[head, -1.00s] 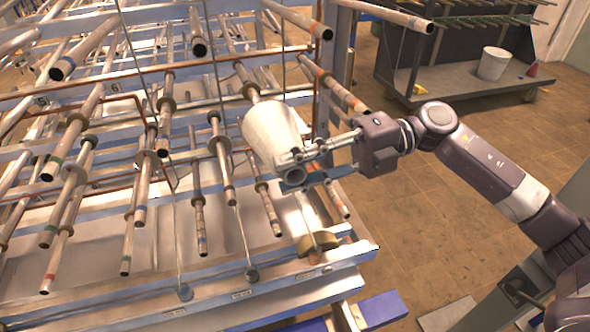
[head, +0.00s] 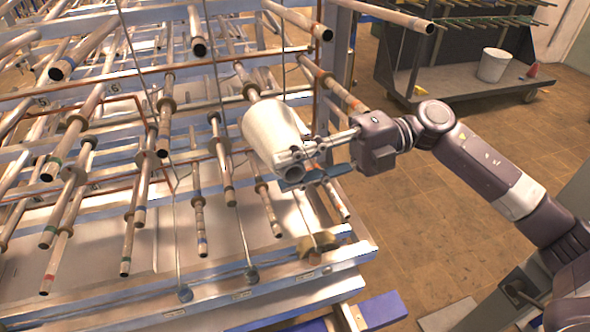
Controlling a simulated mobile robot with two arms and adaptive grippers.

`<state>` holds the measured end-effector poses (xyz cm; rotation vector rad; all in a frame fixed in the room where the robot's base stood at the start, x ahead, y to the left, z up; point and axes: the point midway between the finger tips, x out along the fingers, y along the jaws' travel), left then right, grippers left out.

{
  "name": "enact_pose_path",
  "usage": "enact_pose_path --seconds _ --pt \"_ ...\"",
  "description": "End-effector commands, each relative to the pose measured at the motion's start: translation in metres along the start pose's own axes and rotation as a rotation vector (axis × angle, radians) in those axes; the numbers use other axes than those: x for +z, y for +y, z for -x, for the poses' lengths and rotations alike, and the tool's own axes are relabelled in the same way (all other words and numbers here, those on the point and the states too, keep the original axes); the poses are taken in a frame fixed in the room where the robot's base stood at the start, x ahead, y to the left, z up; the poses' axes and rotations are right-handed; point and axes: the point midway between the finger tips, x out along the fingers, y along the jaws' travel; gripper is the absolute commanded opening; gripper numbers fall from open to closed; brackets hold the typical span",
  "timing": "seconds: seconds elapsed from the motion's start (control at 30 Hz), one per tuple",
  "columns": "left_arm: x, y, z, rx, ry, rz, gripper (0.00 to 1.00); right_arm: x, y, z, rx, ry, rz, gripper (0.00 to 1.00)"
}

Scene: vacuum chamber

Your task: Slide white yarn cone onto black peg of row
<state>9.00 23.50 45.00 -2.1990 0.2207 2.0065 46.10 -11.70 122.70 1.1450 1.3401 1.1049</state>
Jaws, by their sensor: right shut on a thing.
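The white yarn cone (head: 268,128) is at the right part of the rack, tilted, with its open narrow end toward the lower right. My right gripper (head: 305,160) is shut on the cone near that narrow end. A peg (head: 246,84) runs toward the cone's wide upper end from behind. I cannot tell whether this peg is inside the cone or only behind it. Several other pegs stick out around it, including one (head: 271,209) below the cone. My left gripper is not in view.
The metal rack (head: 215,293) with rows of pegs and thin vertical rods fills the left and middle. A brown ring-like piece (head: 318,243) sits at its lower right edge. The tiled floor at right is open.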

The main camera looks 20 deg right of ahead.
Motion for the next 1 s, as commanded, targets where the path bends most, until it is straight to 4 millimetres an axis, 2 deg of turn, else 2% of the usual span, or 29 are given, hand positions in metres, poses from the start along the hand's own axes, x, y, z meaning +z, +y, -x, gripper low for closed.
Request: enact_pose_path --seconds 1.0 --pt "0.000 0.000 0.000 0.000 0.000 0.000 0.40 0.040 0.001 -0.001 0.002 0.000 0.004 0.00"
